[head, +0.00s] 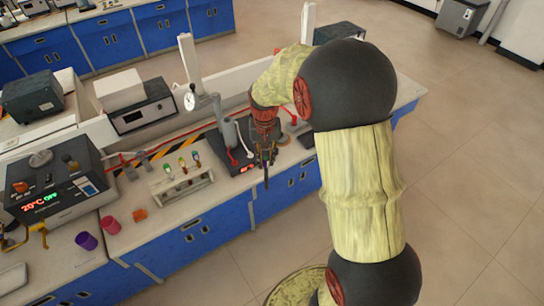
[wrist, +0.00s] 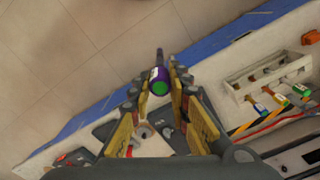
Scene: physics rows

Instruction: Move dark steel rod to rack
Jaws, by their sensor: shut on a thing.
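My gripper (head: 266,155) is shut on the dark steel rod (head: 266,180). The rod hangs roughly upright below the fingers, near the front edge of the bench. In the wrist view my gripper (wrist: 162,85) has the rod (wrist: 160,54) between its fingertips; a purple band and a green end face the camera. The pale rack (head: 182,195) stands on the bench to the left of my gripper, apart from the rod. It holds several items with coloured tops. The rack (wrist: 268,73) is at the right in the wrist view.
A dark device (head: 232,150) sits on the bench behind my gripper. A heater with a lit display (head: 55,185) stands at the left. A purple cup (head: 86,241), a pink cup (head: 111,225) and an orange block (head: 140,214) are left of the rack. Open floor lies in front.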

